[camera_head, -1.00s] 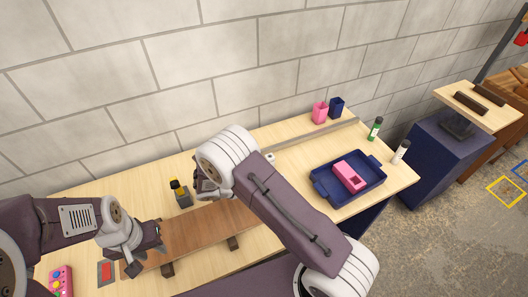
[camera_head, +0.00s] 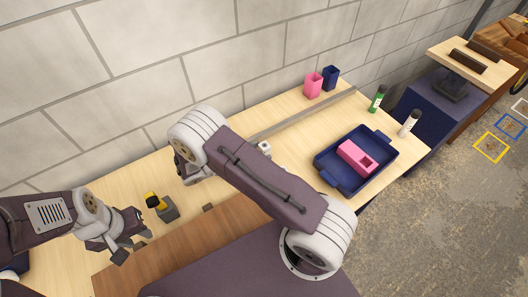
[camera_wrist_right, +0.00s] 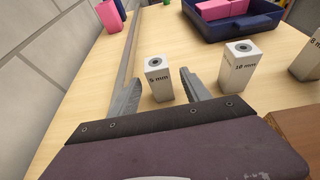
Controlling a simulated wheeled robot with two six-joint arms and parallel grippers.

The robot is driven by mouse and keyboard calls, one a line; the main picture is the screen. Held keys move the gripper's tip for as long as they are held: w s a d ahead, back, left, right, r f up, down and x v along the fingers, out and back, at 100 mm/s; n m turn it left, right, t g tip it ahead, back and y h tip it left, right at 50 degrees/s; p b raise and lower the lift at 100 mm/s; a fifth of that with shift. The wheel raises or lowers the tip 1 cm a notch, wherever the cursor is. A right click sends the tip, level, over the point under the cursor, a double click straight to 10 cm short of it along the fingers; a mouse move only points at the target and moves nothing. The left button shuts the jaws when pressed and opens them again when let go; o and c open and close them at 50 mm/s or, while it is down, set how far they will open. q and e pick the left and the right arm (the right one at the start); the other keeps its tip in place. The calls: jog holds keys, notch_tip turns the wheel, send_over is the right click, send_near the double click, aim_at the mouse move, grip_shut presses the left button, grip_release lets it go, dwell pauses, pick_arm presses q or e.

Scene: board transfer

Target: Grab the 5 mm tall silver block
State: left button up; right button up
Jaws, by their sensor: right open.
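In the right wrist view, a pale silver block (camera_wrist_right: 159,79) marked "5 mm", with a round hole in its top, stands upright on the table. My right gripper (camera_wrist_right: 161,88) is open, with one finger on each side of the block; whether either finger touches it I cannot tell.
Another pale block (camera_wrist_right: 238,68), seemingly marked "10 mm", stands right of the right finger, with a third (camera_wrist_right: 310,58) at the edge. A metal rail (camera_wrist_right: 131,47) runs on the left. A blue tray (camera_head: 330,181) holds a pink block (camera_head: 352,154). A wooden board (camera_head: 190,246) lies in front.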

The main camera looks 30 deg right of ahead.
aim_at(270, 149)
jog(key=shift+w+d+f, duration=0.25)
jog(key=shift+d+f, duration=0.15)
jog(key=shift+d, duration=0.25)
jog(key=b+x, duration=0.1)
jog(key=x, duration=0.3)
jog(key=shift+s+r, duration=0.1)
jog(key=shift+s, duration=0.15)
jog(key=shift+w+d, duration=0.15)
jog(key=shift+d, duration=0.15)
jog(key=shift+a, duration=0.1)
grip_shut()
